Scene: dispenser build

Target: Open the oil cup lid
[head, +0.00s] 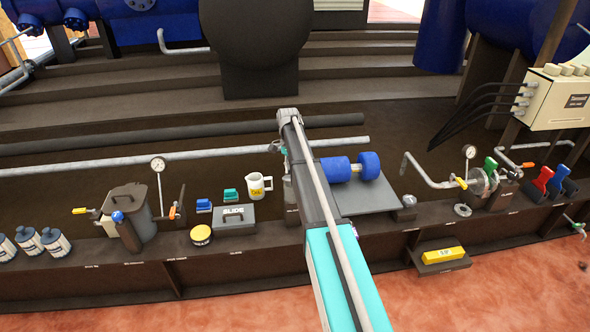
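My arm reaches up the middle of the head view, and its far end is over the dark workbench. A small dark part of my gripper (281,151) seems to show at the arm's left edge. Its fingertips are hidden or too small to make out, so I cannot tell if it is open. A grey metal cup (288,190) stands just left of the arm and is partly covered by it. It may be the oil cup, but its lid cannot be made out.
A grey box marked GLIDE (234,217), a yellow-topped tin (201,235) and a dark lidded bin (132,210) stand to the left. A blue roller (350,167) on a grey plate (364,198) lies right of the arm. Pipes run behind.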

